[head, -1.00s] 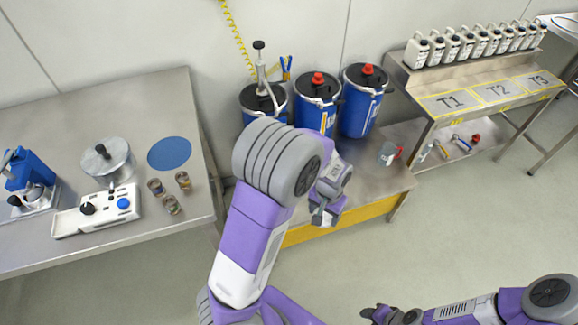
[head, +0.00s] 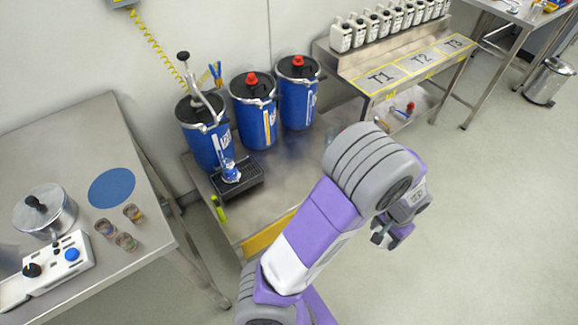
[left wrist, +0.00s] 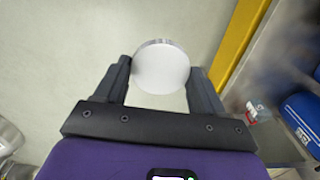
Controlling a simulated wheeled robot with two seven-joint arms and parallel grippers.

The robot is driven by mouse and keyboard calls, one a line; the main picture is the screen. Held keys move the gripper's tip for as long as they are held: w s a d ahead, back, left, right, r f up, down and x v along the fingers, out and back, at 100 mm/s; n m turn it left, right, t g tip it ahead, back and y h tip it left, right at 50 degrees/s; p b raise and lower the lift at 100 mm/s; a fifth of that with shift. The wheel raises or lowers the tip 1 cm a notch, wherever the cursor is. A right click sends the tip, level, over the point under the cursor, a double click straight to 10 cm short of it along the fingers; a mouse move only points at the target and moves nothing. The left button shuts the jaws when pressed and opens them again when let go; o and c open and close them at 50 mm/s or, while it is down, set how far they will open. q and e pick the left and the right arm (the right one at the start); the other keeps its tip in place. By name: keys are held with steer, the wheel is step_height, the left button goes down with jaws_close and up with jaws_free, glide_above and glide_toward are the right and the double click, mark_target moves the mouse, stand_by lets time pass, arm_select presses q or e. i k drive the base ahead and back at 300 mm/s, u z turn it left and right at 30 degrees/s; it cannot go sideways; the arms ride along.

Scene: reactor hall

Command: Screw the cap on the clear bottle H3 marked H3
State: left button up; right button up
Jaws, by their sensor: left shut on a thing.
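My left gripper (head: 385,238) is off the front right of the low steel bench, over open floor. In the left wrist view, its two fingers (left wrist: 163,85) are shut on a pale round disc-shaped thing (left wrist: 161,68) with a thin side rim. It looks like a cap; no marking is readable. A small clear thing with a red part (left wrist: 252,112), perhaps a bottle, is on the bench near its edge; my arm hides it in the head view. A clear vessel with blue content (head: 231,173) stands on a black tray. I cannot make out H3. My right gripper is not in view.
Blue drums (head: 254,112) stand along the back of the low bench (head: 285,175). A green-yellow object (head: 218,208) is at its left edge. White bottles (head: 341,36) line the rack at right. The left table (head: 75,150) holds jars and a pot.

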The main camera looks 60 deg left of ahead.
mark_target(230, 175)
steer(key=i, duration=0.9)
steer(key=u, duration=4.05)
steer(key=i, duration=0.45)
steer(key=u, duration=0.1)
